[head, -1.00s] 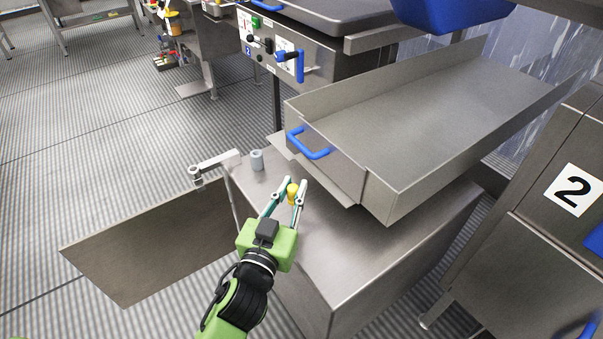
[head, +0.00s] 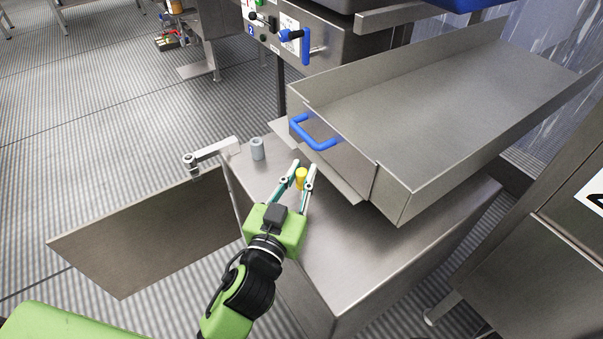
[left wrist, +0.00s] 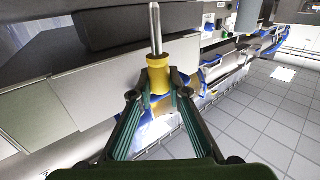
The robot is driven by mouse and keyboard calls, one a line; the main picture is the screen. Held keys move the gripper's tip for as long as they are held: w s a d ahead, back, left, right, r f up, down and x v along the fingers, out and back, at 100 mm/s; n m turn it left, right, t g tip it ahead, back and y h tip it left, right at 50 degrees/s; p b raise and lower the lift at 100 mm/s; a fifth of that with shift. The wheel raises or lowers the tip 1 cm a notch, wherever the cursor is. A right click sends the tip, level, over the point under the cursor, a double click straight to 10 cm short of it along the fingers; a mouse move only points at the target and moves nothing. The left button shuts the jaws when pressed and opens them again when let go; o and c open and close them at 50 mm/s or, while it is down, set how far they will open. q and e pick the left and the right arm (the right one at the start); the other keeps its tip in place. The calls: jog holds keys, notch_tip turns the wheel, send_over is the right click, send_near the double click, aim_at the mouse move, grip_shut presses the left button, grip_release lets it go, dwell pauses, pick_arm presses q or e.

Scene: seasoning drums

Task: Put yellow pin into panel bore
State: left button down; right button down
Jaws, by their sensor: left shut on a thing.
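The yellow pin (head: 301,179) is held between the fingertips of my left gripper (head: 301,183), above the steel cabinet top. In the left wrist view the yellow pin (left wrist: 158,75) has a yellow collar and a bare metal shank that points up in that picture. The left gripper (left wrist: 158,90) is shut on the collar. I cannot tell which opening is the panel bore. My right gripper is not in view.
A large steel tray (head: 440,110) with a blue handle (head: 314,134) overhangs the cabinet (head: 330,235) on the right. A control box with a blue lever (head: 306,46) stands behind. Open floor lies at the left.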

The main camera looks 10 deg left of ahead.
pick_arm(q)
jog(key=shift+f, duration=0.1)
jog(key=c, duration=1.9)
grip_release()
